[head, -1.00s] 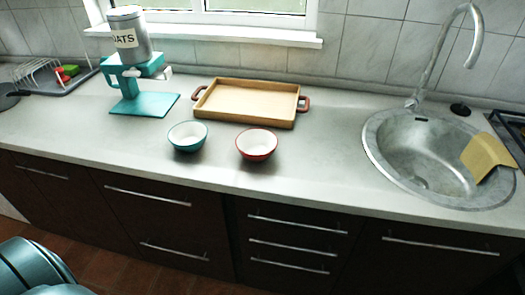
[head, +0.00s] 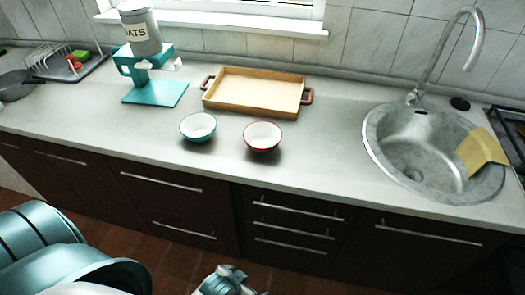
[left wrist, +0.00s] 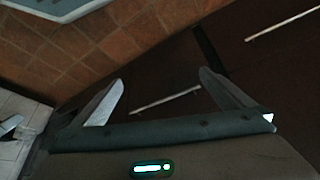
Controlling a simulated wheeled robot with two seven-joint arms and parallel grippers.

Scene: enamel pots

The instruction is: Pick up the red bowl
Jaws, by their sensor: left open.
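The red bowl (head: 262,137), red outside and pale inside, stands upright on the grey countertop in the head view, in front of the wooden tray. A teal bowl (head: 198,127) stands to its left, apart from it. My left gripper (left wrist: 161,80) shows in the left wrist view with its two fingers spread and nothing between them. It faces dark cabinet fronts and brown floor tiles; no bowl is in that view. A piece of my arm shows at the bottom of the head view, well below the counter edge. My right gripper is not in view.
A wooden tray (head: 255,92) with red handles lies behind the bowls. A teal stand (head: 155,88) with an oats canister (head: 140,32) is at the left. A round sink (head: 420,150) with a yellow cloth (head: 481,152) is at the right. The counter between bowl and sink is clear.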

